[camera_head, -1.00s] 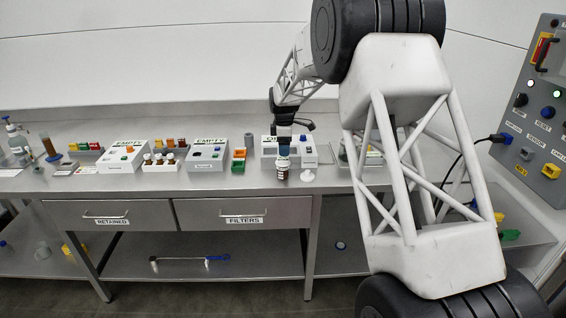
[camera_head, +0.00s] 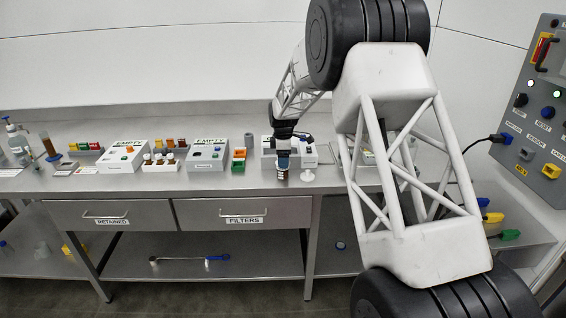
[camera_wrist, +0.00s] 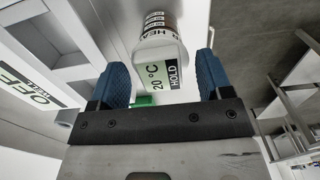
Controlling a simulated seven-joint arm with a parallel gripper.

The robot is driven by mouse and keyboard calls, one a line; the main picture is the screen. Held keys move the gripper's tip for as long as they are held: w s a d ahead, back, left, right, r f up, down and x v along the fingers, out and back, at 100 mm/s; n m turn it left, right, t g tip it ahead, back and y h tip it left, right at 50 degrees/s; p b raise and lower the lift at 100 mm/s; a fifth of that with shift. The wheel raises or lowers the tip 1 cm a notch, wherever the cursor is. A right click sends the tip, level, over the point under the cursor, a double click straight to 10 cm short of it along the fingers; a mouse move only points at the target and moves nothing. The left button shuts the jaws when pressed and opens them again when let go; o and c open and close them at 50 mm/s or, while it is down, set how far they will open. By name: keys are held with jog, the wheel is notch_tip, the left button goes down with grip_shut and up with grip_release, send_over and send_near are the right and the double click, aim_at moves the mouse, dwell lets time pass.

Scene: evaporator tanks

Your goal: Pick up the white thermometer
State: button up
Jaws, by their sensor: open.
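In the wrist view, the white thermometer (camera_wrist: 160,52) shows a pale face reading "20 °C" with a dark "HOLD" label. It lies in the space between the blue fingers of my gripper (camera_wrist: 163,70), with a visible gap to either finger. In the head view, my gripper (camera_head: 283,163) points down at the bench's front edge. I cannot make out the thermometer separately there. A dark brown jar (camera_head: 282,177) shows just below the fingers.
A white round-topped piece (camera_head: 307,175) stands just right of the jar. A white box (camera_wrist: 85,45) is at the left in the wrist view. Several labelled boxes, including a grey one (camera_head: 207,154), stand to the left on the steel bench (camera_head: 235,186).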

jog(key=c, duration=1.1)
jog(key=shift+r, duration=0.1)
jog(key=shift+r, duration=4.95)
jog(key=shift+f, duration=0.15)
jog(key=shift+f, duration=1.45)
